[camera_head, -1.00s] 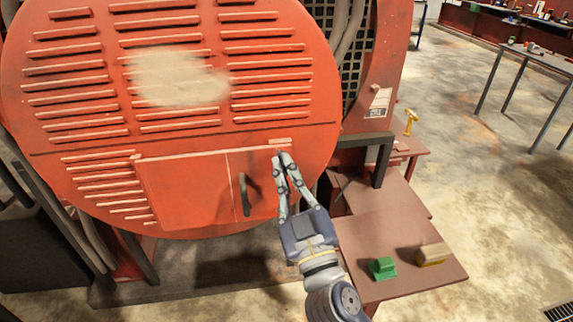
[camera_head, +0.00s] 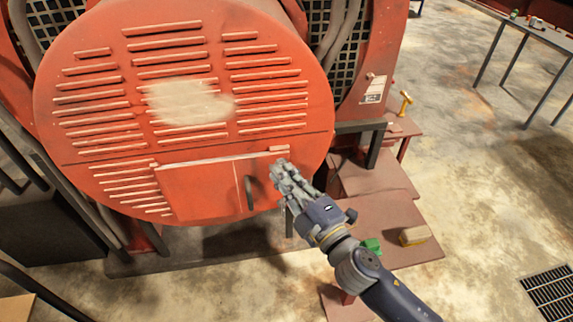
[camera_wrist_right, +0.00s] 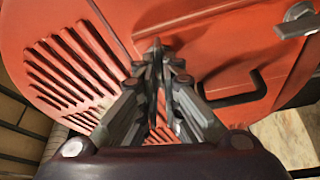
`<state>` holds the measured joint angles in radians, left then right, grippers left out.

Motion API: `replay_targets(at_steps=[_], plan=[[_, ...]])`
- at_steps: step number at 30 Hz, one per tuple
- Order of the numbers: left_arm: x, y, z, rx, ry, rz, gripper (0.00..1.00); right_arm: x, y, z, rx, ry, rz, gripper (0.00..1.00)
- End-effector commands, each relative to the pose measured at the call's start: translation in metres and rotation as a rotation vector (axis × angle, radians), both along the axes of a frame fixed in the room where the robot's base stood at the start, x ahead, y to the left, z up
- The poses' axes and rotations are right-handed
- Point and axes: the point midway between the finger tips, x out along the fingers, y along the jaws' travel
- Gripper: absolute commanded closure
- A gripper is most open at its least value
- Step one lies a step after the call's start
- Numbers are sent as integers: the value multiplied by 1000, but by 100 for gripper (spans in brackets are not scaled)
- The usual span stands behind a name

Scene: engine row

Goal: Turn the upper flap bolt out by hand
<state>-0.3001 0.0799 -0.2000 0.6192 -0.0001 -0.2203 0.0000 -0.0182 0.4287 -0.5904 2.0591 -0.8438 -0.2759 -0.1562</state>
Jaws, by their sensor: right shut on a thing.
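The orange flap (camera_head: 205,190) sits low on the round louvred cover (camera_head: 90,90), with a black handle (camera_head: 249,193) near its right side. My right gripper (camera_head: 279,166) is at the flap's upper right corner. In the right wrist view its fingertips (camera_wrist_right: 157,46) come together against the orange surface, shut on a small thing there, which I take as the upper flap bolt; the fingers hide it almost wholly. A grey metal fastener (camera_wrist_right: 298,20) shows at the top right of the wrist view, apart from the fingers. My left gripper is not in view.
A dark red low table (camera_head: 385,215) stands right of the cover, with a green block (camera_head: 372,245) and a yellowish block (camera_head: 414,235). A yellow tool (camera_head: 405,102) stands behind. A floor grate (camera_head: 550,293) lies lower right. The floor at right is mostly clear.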

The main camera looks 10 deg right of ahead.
Motion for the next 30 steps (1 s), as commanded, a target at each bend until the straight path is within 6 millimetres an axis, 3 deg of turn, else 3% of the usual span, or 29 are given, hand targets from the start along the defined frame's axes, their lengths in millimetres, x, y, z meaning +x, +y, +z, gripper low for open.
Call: replay_targets(at_steps=[1,6,30], plan=[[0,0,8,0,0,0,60,3,-3,9,-49,-14,-5,100],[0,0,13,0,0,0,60,3,-3,8,-211,-30,-6,100],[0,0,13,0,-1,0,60,4,-1,10,-962,-88,-14,100]])
